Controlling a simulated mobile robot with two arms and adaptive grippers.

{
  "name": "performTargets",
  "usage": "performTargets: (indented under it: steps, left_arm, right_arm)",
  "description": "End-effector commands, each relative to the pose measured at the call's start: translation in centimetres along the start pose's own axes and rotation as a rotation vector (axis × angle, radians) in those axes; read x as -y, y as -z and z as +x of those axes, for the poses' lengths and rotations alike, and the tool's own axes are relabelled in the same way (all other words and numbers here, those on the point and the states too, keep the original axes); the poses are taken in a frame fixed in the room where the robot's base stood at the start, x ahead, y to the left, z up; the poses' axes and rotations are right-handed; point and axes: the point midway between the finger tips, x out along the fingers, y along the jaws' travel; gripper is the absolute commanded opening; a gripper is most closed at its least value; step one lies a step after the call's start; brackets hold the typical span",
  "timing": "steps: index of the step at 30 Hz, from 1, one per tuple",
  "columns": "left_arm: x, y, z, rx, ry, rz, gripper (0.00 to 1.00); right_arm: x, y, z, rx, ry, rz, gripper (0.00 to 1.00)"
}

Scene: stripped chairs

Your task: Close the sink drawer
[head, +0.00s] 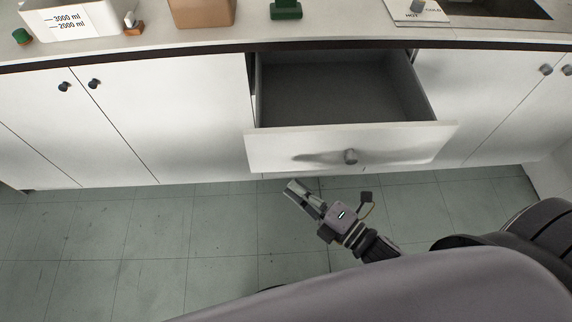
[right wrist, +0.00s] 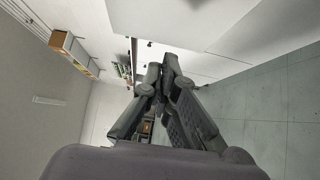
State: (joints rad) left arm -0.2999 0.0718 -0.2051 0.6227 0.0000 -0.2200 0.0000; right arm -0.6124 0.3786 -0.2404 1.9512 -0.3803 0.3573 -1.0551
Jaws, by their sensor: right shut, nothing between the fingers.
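The sink drawer (head: 345,147) stands pulled out from the white counter in the head view. My left gripper is not in view.
The countertop (head: 350,33) holds a white measuring tub (head: 68,20), a brown box (head: 200,12) and a green object (head: 286,10). A sink (head: 500,10) is at the upper right. Closed cabinet doors (head: 170,110) flank the drawer. The tiled floor (head: 130,240) in front is clear.

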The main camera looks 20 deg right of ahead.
Motion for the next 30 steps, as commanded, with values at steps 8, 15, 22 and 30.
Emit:
performTargets:
  steps: [8,15,22,30]
  left_arm:
    - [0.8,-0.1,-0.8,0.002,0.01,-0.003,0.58]
    - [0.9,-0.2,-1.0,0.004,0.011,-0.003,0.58]
    - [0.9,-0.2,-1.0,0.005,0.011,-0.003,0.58]
    - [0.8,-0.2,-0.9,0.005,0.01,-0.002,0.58]
  right_arm:
    - [-0.2,-1.4,4.5,0.0,-0.001,-0.003,0.0]
    - [0.0,-2.7,5.8,0.0,0.001,0.001,0.0]
    - [0.1,-2.8,5.9,0.001,0.001,0.003,0.0]
    - [0.1,-3.2,6.2,0.001,0.0,0.0,0.0]
